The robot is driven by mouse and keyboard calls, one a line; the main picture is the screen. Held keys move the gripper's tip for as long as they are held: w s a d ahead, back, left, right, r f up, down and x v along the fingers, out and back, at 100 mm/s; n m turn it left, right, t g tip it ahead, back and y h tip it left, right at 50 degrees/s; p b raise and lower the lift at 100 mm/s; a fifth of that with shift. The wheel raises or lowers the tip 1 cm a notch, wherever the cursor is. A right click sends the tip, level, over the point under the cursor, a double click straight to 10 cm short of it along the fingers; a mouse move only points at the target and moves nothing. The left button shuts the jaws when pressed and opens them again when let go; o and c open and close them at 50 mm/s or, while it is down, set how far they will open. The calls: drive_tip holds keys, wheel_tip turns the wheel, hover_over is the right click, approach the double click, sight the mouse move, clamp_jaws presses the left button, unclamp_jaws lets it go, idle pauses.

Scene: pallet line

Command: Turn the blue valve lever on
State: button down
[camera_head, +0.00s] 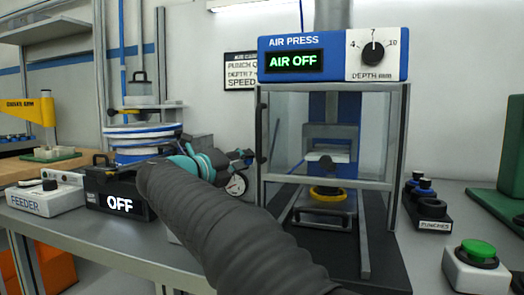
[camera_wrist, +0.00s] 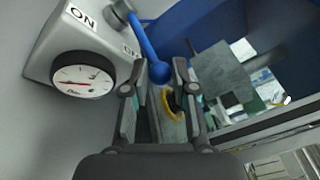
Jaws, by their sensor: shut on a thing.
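The blue valve lever (camera_wrist: 145,38) runs in the wrist view from a grey pivot on a pale valve block (camera_wrist: 52,38) to a round blue knob. The block carries an ON label, an OFF label and a gauge with a red needle (camera_wrist: 84,76). The lever lies close to the OFF label, which it partly hides. My gripper (camera_wrist: 158,80) is shut on the lever's knob end, between its two fingers. In the head view my arm hides most of the valve; the gauge (camera_head: 237,184) shows beside the gripper (camera_head: 243,157).
The air press (camera_head: 333,60) stands right of the valve, its display reading AIR OFF. A black box reading OFF (camera_head: 120,204) and a feeder box (camera_head: 45,198) sit at left. A green button (camera_head: 478,249) and punches (camera_head: 428,205) are at right.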

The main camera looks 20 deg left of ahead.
drive_tip(key=a+p, duration=0.4)
drive_tip(key=a, duration=0.2)
drive_tip(key=shift+a+f, duration=0.2)
drive_tip(key=shift+w, duration=0.15)
drive_tip(key=shift+f, duration=0.1)
idle(0.4)
drive_tip(key=c, duration=1.2)
unclamp_jaws()
drive_tip(key=shift+w+f, duration=0.1)
drive_tip(key=shift+r, duration=0.2)
